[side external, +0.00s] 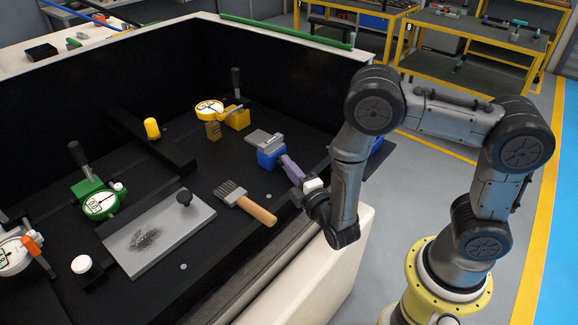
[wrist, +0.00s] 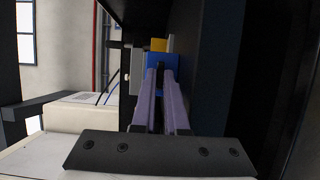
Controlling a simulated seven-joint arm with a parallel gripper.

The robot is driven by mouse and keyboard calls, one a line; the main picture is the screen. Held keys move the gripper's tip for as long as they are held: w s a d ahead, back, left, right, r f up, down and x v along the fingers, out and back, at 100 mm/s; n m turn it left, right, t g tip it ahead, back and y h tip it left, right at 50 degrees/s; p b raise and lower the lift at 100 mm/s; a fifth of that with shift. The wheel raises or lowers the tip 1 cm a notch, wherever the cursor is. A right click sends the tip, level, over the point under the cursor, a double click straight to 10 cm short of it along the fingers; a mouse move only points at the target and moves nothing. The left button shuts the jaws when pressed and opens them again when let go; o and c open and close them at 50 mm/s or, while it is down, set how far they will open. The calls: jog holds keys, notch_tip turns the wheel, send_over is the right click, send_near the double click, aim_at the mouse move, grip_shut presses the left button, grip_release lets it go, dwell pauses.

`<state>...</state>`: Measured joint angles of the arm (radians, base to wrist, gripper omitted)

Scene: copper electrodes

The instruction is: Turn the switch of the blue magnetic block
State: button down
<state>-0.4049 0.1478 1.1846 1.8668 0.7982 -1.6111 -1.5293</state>
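The blue magnetic block (side external: 268,159) stands on the black work surface, with a grey plate-like part (side external: 264,140) on it. In the wrist view, the blue block (wrist: 158,60) is straight ahead of my fingers. My gripper (side external: 282,158) reaches it from the right with its purple fingers. In the wrist view, my gripper's fingertips (wrist: 161,72) are at the face of the block, with a narrow dark gap between them. A small dark part, perhaps the switch, shows between the tips. I cannot tell whether the fingers press on it.
A brush (side external: 245,202) with a wooden handle and a grey plate (side external: 160,233) with a black knob lie nearby. A yellow dial gauge (side external: 210,108), a green one (side external: 100,204) and a yellow cylinder (side external: 152,128) stand farther off. A pale front wall (side external: 318,275) edges the work area.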

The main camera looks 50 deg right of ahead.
dwell(0.4)
jog(key=m, duration=0.1)
jog(key=m+g+y, duration=0.1)
jog(key=m, duration=0.2)
jog(key=shift+r+m+g+y, duration=0.3)
jog(key=shift+m, duration=0.1)
jog(key=m, duration=0.1)
jog(key=m+y, duration=0.1)
jog(key=m, duration=0.1)
jog(key=shift+d+r+g+y, duration=0.2)
jog(key=shift+g+y, duration=0.1)
jog(key=shift+g, duration=0.1)
jog(key=m+y, duration=0.2)
jog(key=m, duration=0.1)
jog(key=shift+d+g, duration=0.2)
jog(key=shift+g, duration=0.1)
jog(key=shift+m+y, duration=0.9)
jog(key=shift+m, duration=0.4)
jog(key=c, duration=1.2)
grip_release()
